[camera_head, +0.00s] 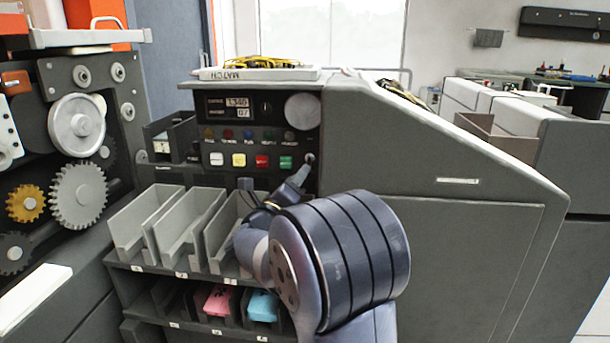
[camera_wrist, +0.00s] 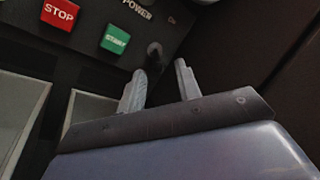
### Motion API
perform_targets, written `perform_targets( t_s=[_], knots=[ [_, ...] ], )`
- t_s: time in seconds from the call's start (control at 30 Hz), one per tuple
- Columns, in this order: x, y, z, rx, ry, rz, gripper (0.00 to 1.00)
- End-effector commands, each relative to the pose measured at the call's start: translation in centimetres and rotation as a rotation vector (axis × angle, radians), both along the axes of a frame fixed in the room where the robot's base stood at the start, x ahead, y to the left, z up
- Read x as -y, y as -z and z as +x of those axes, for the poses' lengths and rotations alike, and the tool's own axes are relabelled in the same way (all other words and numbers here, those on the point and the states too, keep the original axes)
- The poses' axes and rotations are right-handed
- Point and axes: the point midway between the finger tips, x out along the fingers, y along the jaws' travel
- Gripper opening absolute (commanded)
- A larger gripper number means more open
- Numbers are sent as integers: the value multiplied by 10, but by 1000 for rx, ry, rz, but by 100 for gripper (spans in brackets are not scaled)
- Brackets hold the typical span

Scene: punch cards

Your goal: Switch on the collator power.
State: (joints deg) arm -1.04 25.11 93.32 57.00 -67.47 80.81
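The collator (camera_head: 440,165) is a grey machine with a dark control panel (camera_head: 228,118). Its power switch (camera_head: 309,157) is a small dark lever at the panel's lower right, and it also shows in the wrist view (camera_wrist: 154,52) beside the POWER label (camera_wrist: 137,9). An "On" mark sits above and right of the lever. My gripper (camera_head: 301,176) is just below the switch. In the wrist view my gripper (camera_wrist: 160,72) is open, with the lever between the lines of its two fingers, nearer the left one. I cannot tell whether a finger touches it. Lever position is unclear.
Square buttons line the panel left of the switch, including a red STOP (camera_wrist: 59,13) and a green START (camera_wrist: 115,39). Grey card bins (camera_head: 178,240) stand below the panel. A geared machine (camera_head: 78,195) is at the left. A dark wall lies right of the switch.

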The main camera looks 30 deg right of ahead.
Motion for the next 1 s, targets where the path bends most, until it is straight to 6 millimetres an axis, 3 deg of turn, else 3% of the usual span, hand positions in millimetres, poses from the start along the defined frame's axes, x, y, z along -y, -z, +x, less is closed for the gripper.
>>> perform_targets(
  t_s=[0.2, 0.63, 1.0],
  knots=[
    [26, 1, 20, -1, 2, -1, 32],
    [33, -3, 26, -1, -1, -1, 32],
    [33, -3, 25, -1, -1, -1, 3]
  ],
)
